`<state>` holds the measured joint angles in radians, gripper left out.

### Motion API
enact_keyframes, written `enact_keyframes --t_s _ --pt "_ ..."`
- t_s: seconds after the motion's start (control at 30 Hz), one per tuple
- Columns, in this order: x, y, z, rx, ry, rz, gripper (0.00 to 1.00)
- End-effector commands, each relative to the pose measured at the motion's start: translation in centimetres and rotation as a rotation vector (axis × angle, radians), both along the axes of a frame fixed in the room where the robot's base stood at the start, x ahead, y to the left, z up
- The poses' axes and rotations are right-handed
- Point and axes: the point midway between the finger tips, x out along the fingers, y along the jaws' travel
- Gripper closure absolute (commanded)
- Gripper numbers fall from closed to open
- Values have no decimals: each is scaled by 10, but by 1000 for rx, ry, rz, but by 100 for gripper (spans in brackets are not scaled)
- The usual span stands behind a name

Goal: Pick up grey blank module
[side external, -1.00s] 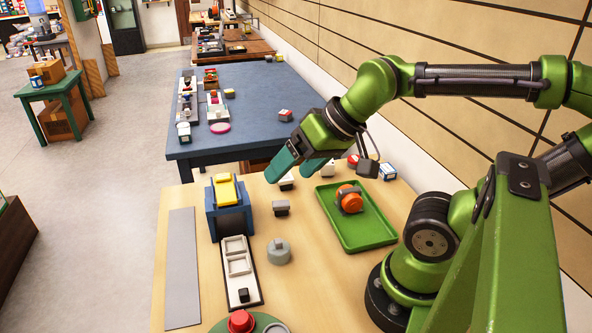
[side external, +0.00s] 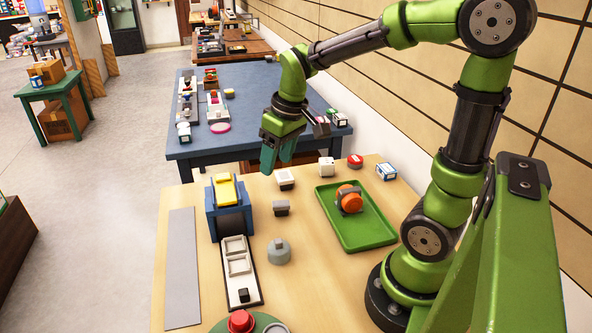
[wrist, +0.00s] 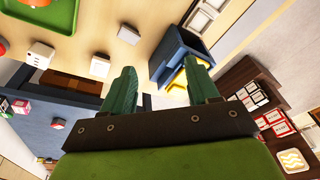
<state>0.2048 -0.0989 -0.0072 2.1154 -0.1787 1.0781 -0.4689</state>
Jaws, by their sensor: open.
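A small grey module (side external: 281,209) with a darker body stands on the light wooden table, right of the blue stand. It also shows near the top of the wrist view (wrist: 128,33). A white-topped module (side external: 285,179) stands behind it, and a white cube (side external: 326,167) is farther right. My gripper (side external: 275,162) is open and empty, its teal fingers pointing down above the far edge of the wooden table, behind the grey module. In the wrist view the two fingers (wrist: 160,70) are spread apart with nothing between them.
A blue stand with a yellow top (side external: 226,200) is left of the grey module. A green tray (side external: 375,236) holding an orange part is at right. A grey knobbed piece (side external: 279,252) and a white-framed panel (side external: 240,285) are nearer. A blue table (side external: 260,100) stands behind.

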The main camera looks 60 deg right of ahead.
Motion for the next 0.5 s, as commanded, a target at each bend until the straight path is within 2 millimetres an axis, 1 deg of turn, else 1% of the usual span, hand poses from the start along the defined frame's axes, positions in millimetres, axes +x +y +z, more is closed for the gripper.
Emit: enact_keyframes --t_s 0.03,0.1,0.2,0.27,0.33,0.4,0.5 --pt "13 -16 -11 -23 56 80 40" --pt "26 -35 -23 -54 121 225 40" --pt "39 -53 -31 -85 179 432 40" --pt "44 -58 -29 -101 191 535 40" --pt "46 -60 -22 -119 190 628 40" --pt "45 -60 -21 -125 194 689 40" --pt "43 -59 -26 -122 197 730 40"
